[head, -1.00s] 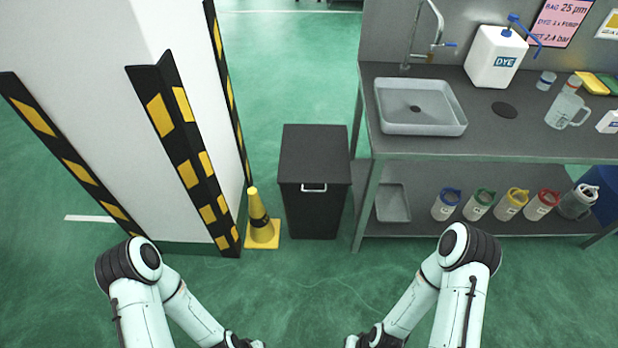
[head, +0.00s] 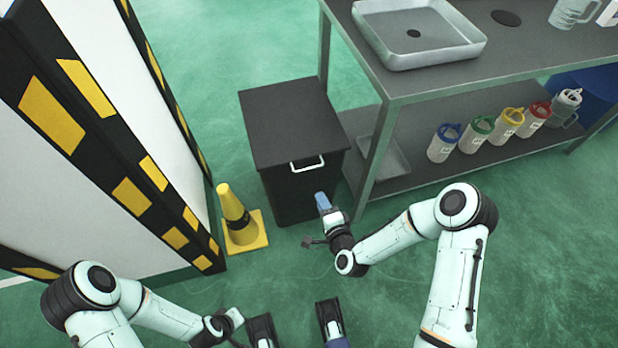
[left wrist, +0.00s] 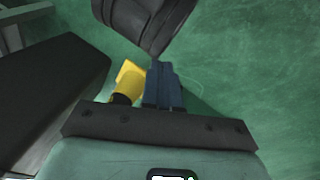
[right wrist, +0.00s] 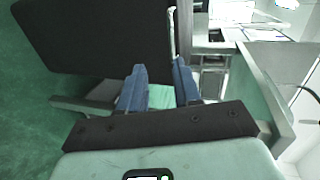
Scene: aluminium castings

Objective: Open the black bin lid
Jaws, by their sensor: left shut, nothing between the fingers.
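The black bin (head: 300,195) stands on the floor with its flat lid (head: 290,120) closed. A white handle (head: 307,164) is on its upper front. My right gripper (head: 322,202) is in front of the bin, below the handle, apart from it in the head view. In the right wrist view it is open (right wrist: 160,82) and empty, with the dark bin (right wrist: 100,35) beyond and a thin pale bar, possibly the handle, past the fingers. My left gripper (left wrist: 163,84) is shut and empty, low at the left of the bin; its fingertips are unclear in the head view.
A yellow cone (head: 240,228) stands close to the bin's left, beside a striped pillar (head: 110,150). The floor in front is open.

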